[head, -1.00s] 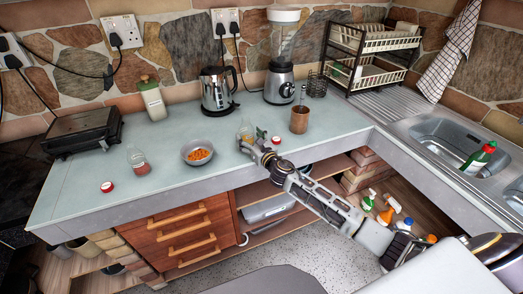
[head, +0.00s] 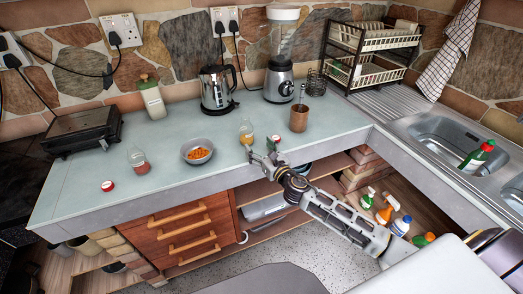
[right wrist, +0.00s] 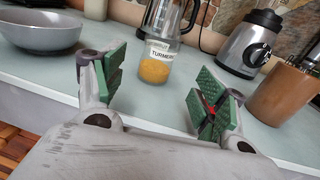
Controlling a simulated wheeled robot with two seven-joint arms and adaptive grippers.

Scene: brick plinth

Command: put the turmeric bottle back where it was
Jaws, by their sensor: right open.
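The turmeric bottle (head: 246,132) is a small clear bottle with yellow powder in its lower part. It stands upright on the counter, right of the grey bowl. In the right wrist view the bottle (right wrist: 155,66) shows its "TURMERIC" label, beyond the fingers and in the gap between them. My right gripper (head: 262,154) is open and empty at the counter's front edge, apart from the bottle. Its green-padded fingers (right wrist: 162,95) are spread wide. My left gripper is not in view.
The grey bowl (head: 197,151) holds orange pieces. A second bottle (head: 139,160) with reddish contents stands left of it. A red lid (head: 107,186) lies near the front edge; another red lid (head: 276,139) is right of the turmeric. The kettle (head: 216,90), blender (head: 280,75) and brown pot (head: 299,118) stand behind.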

